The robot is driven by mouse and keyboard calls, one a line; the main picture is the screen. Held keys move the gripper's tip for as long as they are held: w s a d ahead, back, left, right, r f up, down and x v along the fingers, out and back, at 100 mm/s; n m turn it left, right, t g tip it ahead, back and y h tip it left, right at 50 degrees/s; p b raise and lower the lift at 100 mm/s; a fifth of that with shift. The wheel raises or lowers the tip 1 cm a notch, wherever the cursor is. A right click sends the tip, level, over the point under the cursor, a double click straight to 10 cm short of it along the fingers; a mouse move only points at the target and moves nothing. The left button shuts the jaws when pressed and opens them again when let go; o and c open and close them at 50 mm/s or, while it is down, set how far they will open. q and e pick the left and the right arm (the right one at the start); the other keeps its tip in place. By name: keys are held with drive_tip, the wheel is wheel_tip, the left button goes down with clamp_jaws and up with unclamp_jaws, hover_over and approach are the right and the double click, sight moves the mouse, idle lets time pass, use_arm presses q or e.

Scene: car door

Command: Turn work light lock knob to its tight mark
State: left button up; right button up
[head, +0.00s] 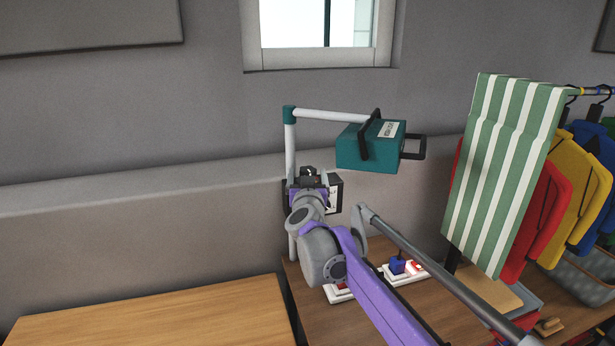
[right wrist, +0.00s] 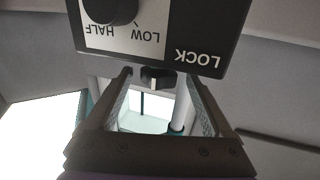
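The work light has a teal lamp head (head: 365,150) on a white pole and arm. Its dark control box (head: 336,194) is on the pole, partly hidden behind my right gripper (head: 308,174). In the right wrist view the box (right wrist: 222,22) appears upside down, with LOCK, LOW and HALF lettering and a black dial (right wrist: 110,8). The small dark lock knob (right wrist: 157,79) has a pale line and sits between the fingertips of my right gripper (right wrist: 158,76). The gripper is open, with gaps on both sides of the knob. A tight mark cannot be made out. My left gripper is not in view.
A wooden table (head: 160,312) stands at lower left. On the brown bench (head: 370,318) at right lie white power strips (head: 408,272). A striped green cloth (head: 503,165) and coloured garments (head: 572,190) hang at right. A grey wall is behind.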

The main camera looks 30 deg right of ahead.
drive_tip(key=v, duration=1.1)
idle(0.5)
drive_tip(key=s+a+f+n+g+y+p, duration=0.1)
drive_tip(key=s+a+f+n+y+p, duration=0.3)
drive_tip(key=a, duration=0.4)
drive_tip(key=s+a+f+n+g+y+p, duration=0.2)
drive_tip(key=s+a+f+y, duration=0.35)
drive_tip(key=a, duration=0.25)
drive_tip(key=s+f+g+p, duration=0.2)
drive_tip(key=s+f, duration=0.4)
drive_tip(key=s, duration=0.3)
drive_tip(key=s+d+f+g+p, duration=0.1)
drive_tip(key=s+f+g, duration=0.4)
drive_tip(key=s, duration=0.4)
drive_tip(key=shift+d+f+h+p, duration=0.2)
drive_tip(key=shift+f+h+p, duration=0.2)
drive_tip(key=shift+f, duration=0.2)
drive_tip(key=shift+s, duration=0.1)
